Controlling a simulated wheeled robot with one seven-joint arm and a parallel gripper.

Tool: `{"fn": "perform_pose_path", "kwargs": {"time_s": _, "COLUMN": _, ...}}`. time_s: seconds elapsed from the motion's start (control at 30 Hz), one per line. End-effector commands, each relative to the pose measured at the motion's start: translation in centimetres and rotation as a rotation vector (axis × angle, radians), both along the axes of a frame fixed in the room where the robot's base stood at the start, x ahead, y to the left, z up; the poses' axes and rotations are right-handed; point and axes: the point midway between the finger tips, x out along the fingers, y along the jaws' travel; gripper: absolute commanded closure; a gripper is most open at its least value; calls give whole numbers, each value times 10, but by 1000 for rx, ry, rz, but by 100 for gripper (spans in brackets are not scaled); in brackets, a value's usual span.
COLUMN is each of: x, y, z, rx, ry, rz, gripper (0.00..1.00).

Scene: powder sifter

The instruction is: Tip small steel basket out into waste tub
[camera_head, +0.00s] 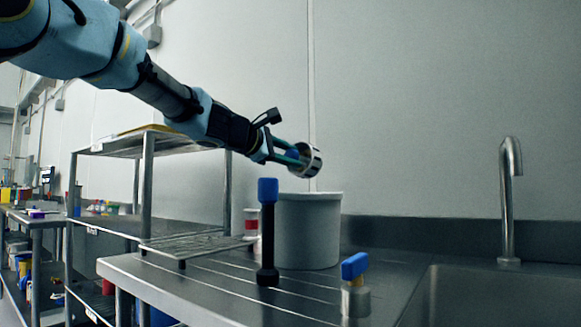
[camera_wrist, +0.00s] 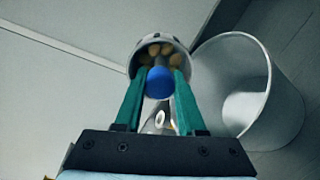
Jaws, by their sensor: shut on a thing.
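The small steel basket (camera_head: 313,162) is held up above the waste tub (camera_head: 308,232), apart from it. In the wrist view the basket (camera_wrist: 146,44) is tilted, with several tan pieces showing inside. My gripper (camera_head: 292,155) has its green fingers closed around the basket's blue knob (camera_wrist: 160,81). The waste tub is a light grey open cylinder on the steel counter. In the wrist view the tub (camera_wrist: 205,70) lies right of the basket, with something pale near its bottom.
A black tool with a blue top (camera_head: 267,225) stands in front of the tub. A small steel piece with a blue handle (camera_head: 355,290) stands by the sink (camera_head: 500,297). A wire rack (camera_head: 192,243) and a red-and-white jar (camera_head: 251,222) are left. A tap (camera_head: 509,200) rises right.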

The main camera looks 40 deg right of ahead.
Motion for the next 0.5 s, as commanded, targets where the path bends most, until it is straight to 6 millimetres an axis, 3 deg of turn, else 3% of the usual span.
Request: {"fn": "perform_pose_path", "kwargs": {"time_s": 0.5, "x": 0, "y": 1, "z": -8, "rx": -82, "ry": -12, "rz": -1, "gripper": 100}}
